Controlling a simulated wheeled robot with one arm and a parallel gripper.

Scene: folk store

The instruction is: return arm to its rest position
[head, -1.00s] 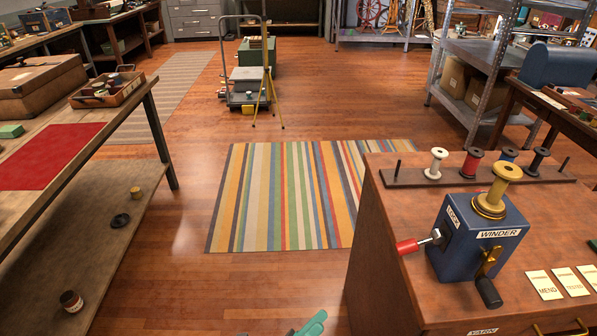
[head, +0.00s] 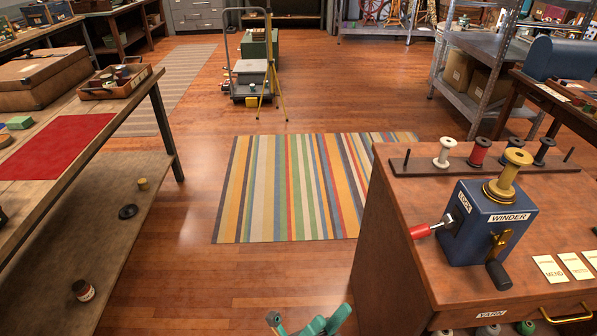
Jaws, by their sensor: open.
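My gripper (head: 308,325) shows at the bottom edge of the head view, a little left of the cabinet with the winder. Only its teal and grey upper parts are in the picture; the rest is cut off by the frame. It looks open, and I see nothing held in it. It is over the wooden floor, in front of the striped rug (head: 300,190). The rest of my arm is hidden below the frame.
The wooden cabinet (head: 385,250) at the right bears a blue winder (head: 490,235) and a spool rack (head: 400,165). A workbench (head: 135,105) with a red mat stands at the left. A trolley (head: 250,85) stands behind the rug. The floor between is clear.

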